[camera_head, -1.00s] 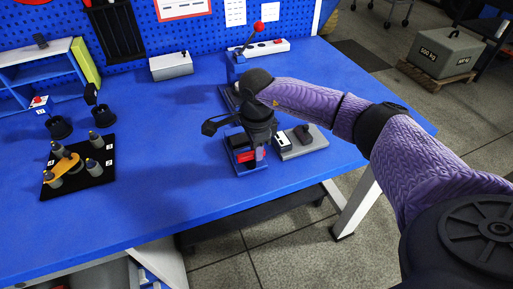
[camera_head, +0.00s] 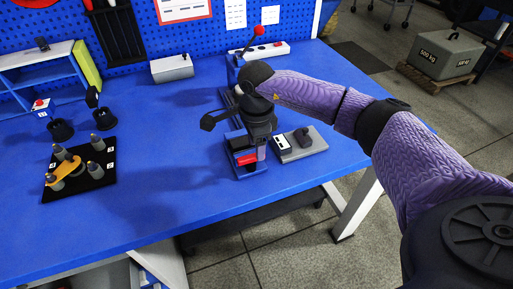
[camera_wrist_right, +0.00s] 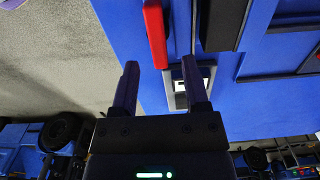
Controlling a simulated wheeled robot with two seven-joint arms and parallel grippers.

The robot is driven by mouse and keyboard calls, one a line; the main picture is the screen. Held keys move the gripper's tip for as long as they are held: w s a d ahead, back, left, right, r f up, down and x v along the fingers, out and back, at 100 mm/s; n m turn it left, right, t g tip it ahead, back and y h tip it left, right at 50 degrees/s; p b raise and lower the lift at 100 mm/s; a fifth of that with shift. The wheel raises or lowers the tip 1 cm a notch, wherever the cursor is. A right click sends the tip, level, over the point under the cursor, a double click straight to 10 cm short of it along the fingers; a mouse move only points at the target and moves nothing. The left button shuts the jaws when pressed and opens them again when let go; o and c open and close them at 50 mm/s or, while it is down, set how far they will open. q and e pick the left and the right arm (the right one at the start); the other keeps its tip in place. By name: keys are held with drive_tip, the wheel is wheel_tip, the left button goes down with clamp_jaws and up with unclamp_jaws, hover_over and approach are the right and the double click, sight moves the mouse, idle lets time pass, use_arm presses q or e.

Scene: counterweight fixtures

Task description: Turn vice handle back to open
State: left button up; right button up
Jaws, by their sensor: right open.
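The vice (camera_head: 240,140) is a blue-and-dark fixture near the front edge of the blue table. A red bar, apparently its handle (camera_head: 246,159), shows low at its front. It also shows in the right wrist view as a red handle (camera_wrist_right: 155,35) just beyond my fingertips. My right gripper (camera_head: 262,150) points down at the vice's front and hides part of it. In the right wrist view my right gripper (camera_wrist_right: 159,63) is open, with nothing between its fingers. The handle's end lies close to the gap between the fingertips; contact cannot be told. My left gripper is not in view.
A grey plate (camera_head: 312,142) with a dark block and a small white box sits right of the vice. A red-knobbed lever (camera_head: 258,31) stands behind my arm. A black peg board (camera_head: 100,175) lies left. The table between is clear.

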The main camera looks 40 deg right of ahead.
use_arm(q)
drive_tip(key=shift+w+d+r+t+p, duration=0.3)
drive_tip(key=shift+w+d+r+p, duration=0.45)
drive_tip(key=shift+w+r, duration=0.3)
use_arm(e)
wheel_tip(320, 180, up, 8)
drive_tip(key=shift+f, duration=0.25)
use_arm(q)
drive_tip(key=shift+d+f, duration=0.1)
